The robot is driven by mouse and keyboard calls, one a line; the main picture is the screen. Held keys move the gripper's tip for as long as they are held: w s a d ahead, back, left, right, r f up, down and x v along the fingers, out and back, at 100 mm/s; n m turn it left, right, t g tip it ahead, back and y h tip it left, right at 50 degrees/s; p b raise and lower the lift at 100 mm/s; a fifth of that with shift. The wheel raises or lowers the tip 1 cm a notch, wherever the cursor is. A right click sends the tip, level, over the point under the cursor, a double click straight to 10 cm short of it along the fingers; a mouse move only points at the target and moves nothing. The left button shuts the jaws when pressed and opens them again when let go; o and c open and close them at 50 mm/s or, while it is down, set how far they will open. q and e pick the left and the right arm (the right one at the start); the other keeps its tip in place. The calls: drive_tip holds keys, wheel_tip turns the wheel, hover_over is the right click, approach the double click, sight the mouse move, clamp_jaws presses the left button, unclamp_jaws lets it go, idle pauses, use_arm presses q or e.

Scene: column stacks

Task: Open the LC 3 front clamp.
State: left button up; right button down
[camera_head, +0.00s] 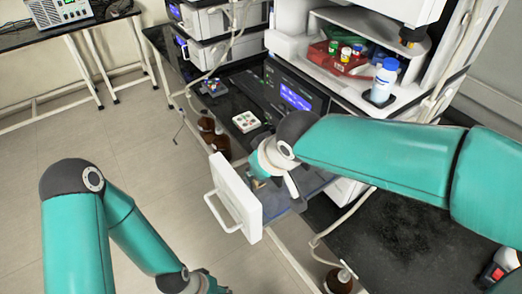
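A white front panel with a loop handle (235,198) stands pulled out from the instrument stack, with a grey-blue tray surface (312,183) behind it. My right arm comes in from the right, and its wrist is over this tray. The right gripper (262,181) is mostly hidden below the wrist, close behind the panel; I cannot make out its fingers or any contact. I cannot pick out the clamp or an LC 3 label.
An instrument with a lit blue display (296,98) stands behind my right wrist. A blue-capped bottle (384,80) and a red tray of vials (338,60) sit above it. Brown bottles (215,135) stand left of the panel. A white tube hangs by the bench front. Left floor is clear.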

drive_tip(key=g+h+p, duration=0.1)
drive_tip(key=p, duration=0.1)
drive_tip(key=w+a+g+p, duration=0.1)
drive_tip(key=p, duration=0.1)
drive_tip(key=shift+w+r+h, duration=0.15)
drive_tip(key=shift+r+h, duration=0.2)
drive_tip(key=shift+h, duration=0.05)
drive_tip(key=shift+w+a+f+g+h+p, duration=0.15)
drive_tip(key=shift+w+f+g+h+p, duration=0.15)
drive_tip(key=shift+g+h+p, duration=0.35)
drive_tip(key=shift+w+a+f+g+h, duration=0.15)
drive_tip(key=shift+f+g+h, duration=0.1)
drive_tip(key=shift+g, duration=0.3)
drive_tip(key=shift+w+a+f+g+h, duration=0.1)
drive_tip(key=shift+w+g+h, duration=0.1)
drive_tip(key=shift+g, duration=0.3)
use_arm(q)
wheel_tip(320, 180, up, 7)
use_arm(e)
drive_tip(key=shift+w+a+f+g+h, duration=0.1)
drive_tip(key=shift+w+g+h, duration=0.05)
drive_tip(key=shift+g+h, duration=0.2)
drive_tip(key=shift+w+a+f+g+h, duration=0.1)
drive_tip(key=shift+g+h, duration=0.15)
drive_tip(key=shift+g, duration=0.2)
